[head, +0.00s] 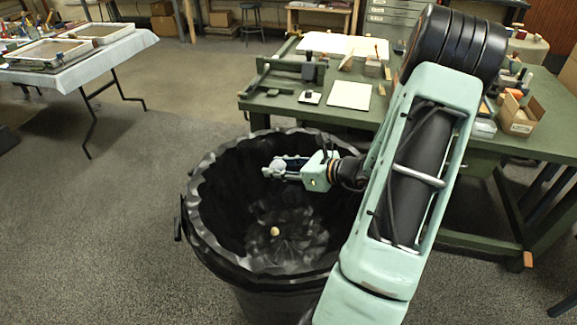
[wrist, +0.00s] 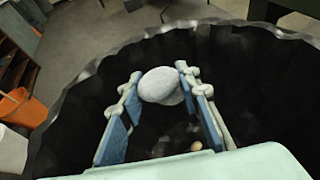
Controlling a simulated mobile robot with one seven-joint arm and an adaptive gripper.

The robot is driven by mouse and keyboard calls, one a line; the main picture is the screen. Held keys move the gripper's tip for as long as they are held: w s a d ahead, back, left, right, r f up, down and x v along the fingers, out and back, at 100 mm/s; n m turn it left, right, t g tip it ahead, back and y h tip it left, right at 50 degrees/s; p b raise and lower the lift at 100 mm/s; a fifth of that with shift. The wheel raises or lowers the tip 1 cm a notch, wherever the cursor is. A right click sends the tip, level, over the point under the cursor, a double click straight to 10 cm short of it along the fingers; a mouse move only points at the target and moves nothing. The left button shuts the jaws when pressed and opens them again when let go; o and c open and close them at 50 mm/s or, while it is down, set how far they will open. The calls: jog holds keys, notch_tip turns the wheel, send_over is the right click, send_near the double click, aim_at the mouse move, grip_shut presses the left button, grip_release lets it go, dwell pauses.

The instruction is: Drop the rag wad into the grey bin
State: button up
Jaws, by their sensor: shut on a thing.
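The rag wad (wrist: 160,84) is a pale grey, rounded lump between my fingertips in the wrist view. My gripper (wrist: 158,88) is shut on it, with a blue-padded finger at each side. In the head view, my gripper (head: 276,168) is over the mouth of the bin, around rim height, and the wad is small and hard to tell from the fingertips. The bin (head: 212,258) is round, with a dark liner folded over its rim. In the wrist view, the dark liner (wrist: 262,85) surrounds the wad. A small tan object (head: 275,231) lies at the bottom of the bin.
A green workbench (head: 455,140) with boards, blocks and a cardboard box (head: 519,116) stands behind the bin at right. A white-covered table (head: 95,58) with trays stands at far left. An orange bin (wrist: 24,108) shows in the wrist view. The floor left of the dark bin is clear.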

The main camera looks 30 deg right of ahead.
jog(key=s+d+f+m+h+b, duration=0.1)
jog(key=d+f+b, duration=0.3)
jog(key=f, duration=0.3)
jog(key=shift+f, duration=0.25)
jog(key=shift+s, duration=0.1)
jog(key=o, duration=0.9)
jog(key=shift+a, duration=0.1)
jog(key=shift+s+r, duration=0.1)
jog(key=v, duration=1.1)
jog(key=shift+s, duration=0.45)
